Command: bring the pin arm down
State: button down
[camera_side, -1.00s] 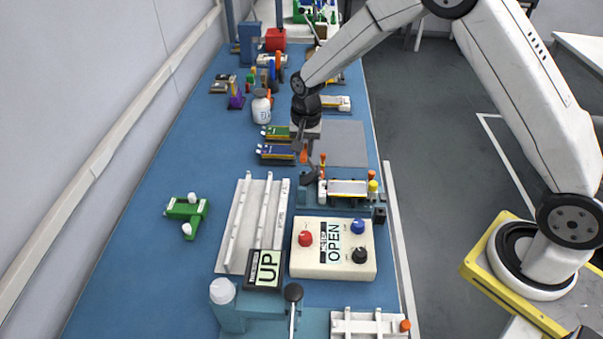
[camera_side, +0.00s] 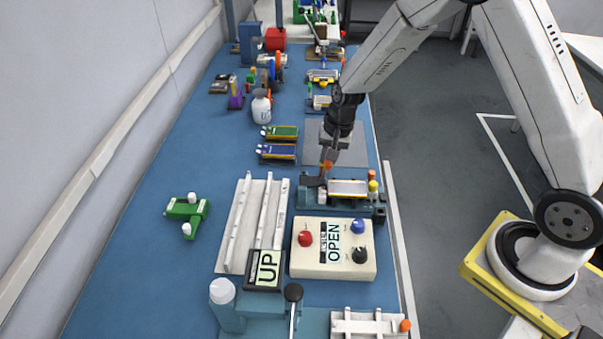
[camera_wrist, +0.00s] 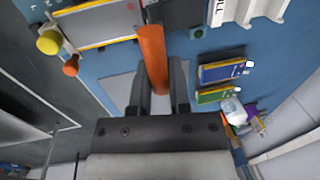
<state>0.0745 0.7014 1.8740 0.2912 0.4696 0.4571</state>
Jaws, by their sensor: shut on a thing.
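My gripper (camera_side: 329,158) is shut on the orange handle (camera_side: 327,166) of the pin arm, above the left end of a teal fixture (camera_side: 338,208). In the wrist view the orange handle (camera_wrist: 152,58) stands between my two dark fingers (camera_wrist: 155,95). The dark pin arm (camera_side: 313,182) shows at the fixture's left end, partly hidden by my gripper. A pale, yellow-edged cell (camera_side: 348,188) lies in the fixture; it also shows in the wrist view (camera_wrist: 95,24). Whether the pin arm touches the cell I cannot tell.
A yellow knob (camera_side: 373,186) stands at the fixture's right end. A cream control box (camera_side: 333,265) with an OPEN label is in front. A white railed tray (camera_side: 240,222) lies to the left. Green (camera_side: 281,132) and blue (camera_side: 277,152) cells lie behind, beside a grey mat (camera_side: 349,150).

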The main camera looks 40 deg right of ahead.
jog(key=shift+s+d+f, duration=0.45)
jog(key=shift+s+f, duration=0.05)
jog(key=shift+f, duration=0.1)
jog(key=c, duration=0.6)
grip_release()
jog(key=shift+r, duration=0.1)
jog(key=shift+s+d+r, duration=0.15)
jog(key=shift+r, duration=1.1)
jog(key=shift+s+d+r, duration=0.15)
jog(key=shift+d+r, duration=0.05)
jog(key=shift+r, duration=1.05)
jog(key=shift+s+d+r, duration=0.15)
jog(key=shift+r, duration=1.1)
jog(key=s+a+r+n, duration=0.1)
jog(key=s+n, duration=0.2)
jog(key=s, duration=0.2)
jog(key=s+a+r+n+h, duration=0.1)
jog(key=s+n, duration=0.2)
jog(key=s, duration=0.2)
jog(key=s+a+r+n+t, duration=0.1)
jog(key=s+n, duration=0.2)
jog(key=s, duration=0.2)
jog(key=shift+s+r, duration=0.15)
jog(key=shift+s, duration=0.1)
